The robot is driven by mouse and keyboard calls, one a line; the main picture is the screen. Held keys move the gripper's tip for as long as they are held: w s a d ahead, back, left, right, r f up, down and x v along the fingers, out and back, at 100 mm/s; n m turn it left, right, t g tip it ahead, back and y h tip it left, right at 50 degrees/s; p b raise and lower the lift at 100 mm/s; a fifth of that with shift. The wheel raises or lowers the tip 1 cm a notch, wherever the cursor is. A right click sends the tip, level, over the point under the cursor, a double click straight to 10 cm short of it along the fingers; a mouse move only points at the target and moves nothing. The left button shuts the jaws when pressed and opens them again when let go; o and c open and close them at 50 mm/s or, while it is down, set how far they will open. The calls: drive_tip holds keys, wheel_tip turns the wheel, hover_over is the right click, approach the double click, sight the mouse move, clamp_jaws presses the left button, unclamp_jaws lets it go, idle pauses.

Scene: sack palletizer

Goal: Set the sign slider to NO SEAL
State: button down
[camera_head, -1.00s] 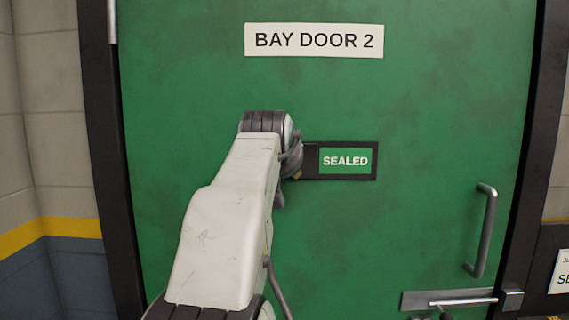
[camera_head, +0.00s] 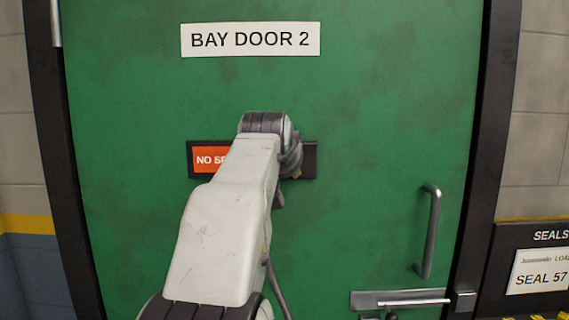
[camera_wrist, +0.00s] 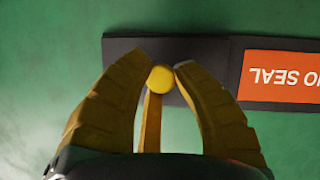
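The sign slider's dark frame (camera_head: 311,160) is on the green door, partly hidden behind my arm in the head view. Its orange NO SEAL field (camera_head: 204,159) shows on the left, the last letters covered by my arm. In the wrist view the NO SEAL field (camera_wrist: 283,77) appears upside down at the right, fully uncovered in height but cut by the picture edge. A yellow round knob (camera_wrist: 160,79) stands on the dark part of the slider. My gripper (camera_wrist: 162,66) has its fingertips closed in on both sides of the knob. No green SEALED field is visible.
A BAY DOOR 2 plate (camera_head: 250,40) is above the sign. A vertical door handle (camera_head: 430,232) and a latch bar (camera_head: 410,299) are at the lower right. A SEALS board (camera_head: 540,270) hangs on the wall to the right. The door face around the sign is clear.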

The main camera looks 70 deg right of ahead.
drive_tip(key=c, duration=1.2)
unclamp_jaws()
drive_tip(key=shift+s+d+r, duration=0.1)
drive_tip(key=shift+s+r, duration=0.05)
drive_tip(key=shift+s, duration=0.05)
drive_tip(key=shift+c, duration=0.2)
drive_tip(key=shift+o, duration=1.3)
drive_tip(key=shift+w, duration=0.1)
drive_tip(key=v, duration=1.2)
